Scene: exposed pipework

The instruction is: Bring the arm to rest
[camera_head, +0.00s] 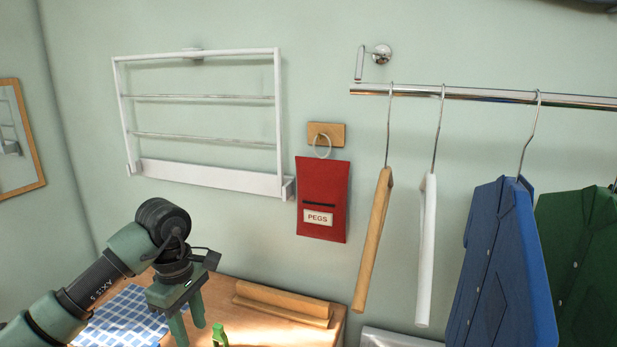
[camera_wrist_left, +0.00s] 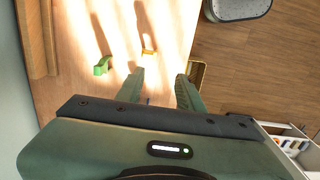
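My left arm comes in from the lower left of the head view. Its green gripper (camera_head: 188,320) hangs over the wooden table (camera_head: 245,326), pointing down. In the left wrist view the two fingers (camera_wrist_left: 161,78) stand apart with nothing between them. A green peg (camera_head: 219,333) is just right of the gripper in the head view; it also shows on the table in the left wrist view (camera_wrist_left: 103,66). A small orange piece (camera_wrist_left: 149,50) lies beyond the fingertips. My right gripper is not in view.
A blue checked cloth (camera_head: 120,318) and a wooden block (camera_head: 283,303) are on the table. Hangers and shirts (camera_head: 500,265) hang from a chrome rail (camera_head: 460,94) at right.

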